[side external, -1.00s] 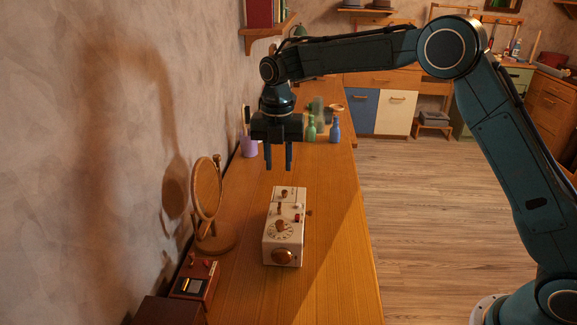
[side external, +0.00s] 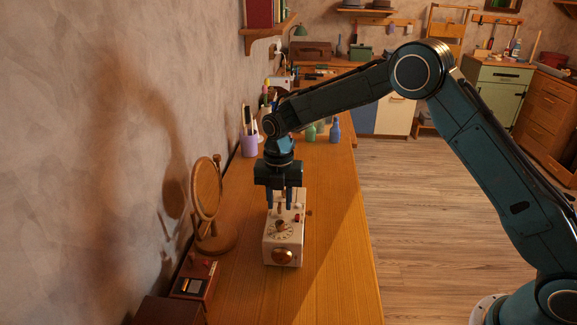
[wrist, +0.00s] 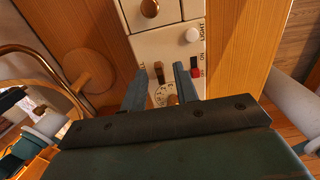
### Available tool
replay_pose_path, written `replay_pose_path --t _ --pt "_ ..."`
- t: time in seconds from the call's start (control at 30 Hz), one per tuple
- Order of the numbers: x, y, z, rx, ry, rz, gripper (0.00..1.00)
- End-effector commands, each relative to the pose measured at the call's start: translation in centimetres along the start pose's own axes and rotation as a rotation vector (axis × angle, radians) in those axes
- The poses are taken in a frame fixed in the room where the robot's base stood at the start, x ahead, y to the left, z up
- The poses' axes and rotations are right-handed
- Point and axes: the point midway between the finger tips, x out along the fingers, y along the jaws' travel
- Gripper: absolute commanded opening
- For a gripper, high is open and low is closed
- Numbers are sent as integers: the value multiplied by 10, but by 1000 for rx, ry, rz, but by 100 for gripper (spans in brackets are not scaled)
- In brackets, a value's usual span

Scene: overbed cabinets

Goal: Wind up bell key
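A white box-shaped clock device (side external: 270,246) stands on the wooden bench, with a numbered dial (side external: 280,231) and a round brass-brown knob (side external: 283,256) at its near end. My gripper (side external: 280,207) points down over the device's upper face, its fingers apart. In the wrist view my gripper (wrist: 161,84) is open, with a small upright brown key (wrist: 159,72) and part of the dial (wrist: 161,98) showing between the fingers. I see no contact with the key. Which part is the bell key, I cannot tell for sure.
A red switch (wrist: 196,73) and white light button (wrist: 192,35) sit right of the key. A round mirror (side external: 207,190) and a dark red box (side external: 195,278) stand left of the device. Bottles (side external: 334,130) stand behind; the bench's right side (side external: 335,240) is clear.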

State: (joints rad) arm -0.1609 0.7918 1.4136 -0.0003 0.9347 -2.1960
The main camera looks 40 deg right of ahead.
Motion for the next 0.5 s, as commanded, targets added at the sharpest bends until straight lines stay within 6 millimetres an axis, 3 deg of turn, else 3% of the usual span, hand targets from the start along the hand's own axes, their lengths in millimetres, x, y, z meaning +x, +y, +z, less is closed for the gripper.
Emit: replay_pose_path --t 0.23,0.4,0.5 --pt "1 0 0 0 0 0 30" --pt "0 0 0 0 0 -1 0" --pt "0 0 0 0 0 -1 0"
